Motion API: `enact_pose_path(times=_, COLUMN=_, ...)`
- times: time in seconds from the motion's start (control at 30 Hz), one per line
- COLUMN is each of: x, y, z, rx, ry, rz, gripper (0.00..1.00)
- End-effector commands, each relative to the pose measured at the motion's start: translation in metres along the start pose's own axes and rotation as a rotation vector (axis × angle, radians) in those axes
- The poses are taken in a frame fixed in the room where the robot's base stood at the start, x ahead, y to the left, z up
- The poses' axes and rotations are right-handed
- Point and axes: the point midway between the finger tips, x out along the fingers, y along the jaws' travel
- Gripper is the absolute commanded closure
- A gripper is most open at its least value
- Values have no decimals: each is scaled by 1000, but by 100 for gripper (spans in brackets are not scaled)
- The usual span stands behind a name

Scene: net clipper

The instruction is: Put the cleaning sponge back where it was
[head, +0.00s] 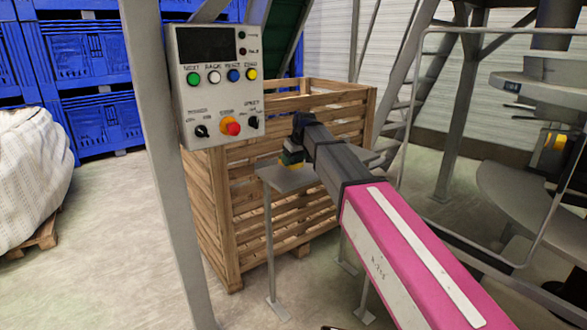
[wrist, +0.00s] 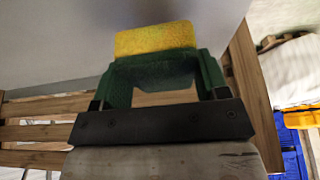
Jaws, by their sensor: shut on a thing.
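The cleaning sponge, a yellow block (wrist: 155,40), sits at the tip of my gripper (wrist: 157,70) in the wrist view. My gripper is shut on it, with green finger parts on both sides and a dark green band across the sponge's near edge. My wrist hides part of the gripper (head: 291,153).
A slatted wooden crate (head: 215,215) stands right behind the stand. A control box (head: 220,85) on a grey post (head: 165,160) is at the left. Metal stairs and a railing (head: 420,130) are at the right. Blue crates (head: 85,60) are stacked behind. Floor at front left is clear.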

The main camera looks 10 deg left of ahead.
Motion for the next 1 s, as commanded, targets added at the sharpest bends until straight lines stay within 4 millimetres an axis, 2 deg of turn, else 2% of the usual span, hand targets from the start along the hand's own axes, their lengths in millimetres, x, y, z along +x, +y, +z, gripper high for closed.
enact_pose_path(times=0.3, x=32, y=0, z=14, rx=1, ry=0, rz=0, gripper=55)
enact_pose_path(times=0.67, x=35, y=0, z=15, rx=1, ry=0, rz=0, gripper=55)
enact_pose_path(times=0.7, x=36, y=0, z=15, rx=1, ry=0, rz=0, gripper=29)
enact_pose_path(times=0.77, x=36, y=0, z=15, rx=1, ry=0, rz=0, gripper=10)
enact_pose_path(times=0.8, x=36, y=0, z=15, rx=1, ry=0, rz=0, gripper=7)
enact_pose_path(times=1.0, x=36, y=0, z=15, rx=1, ry=0, rz=0, gripper=7)
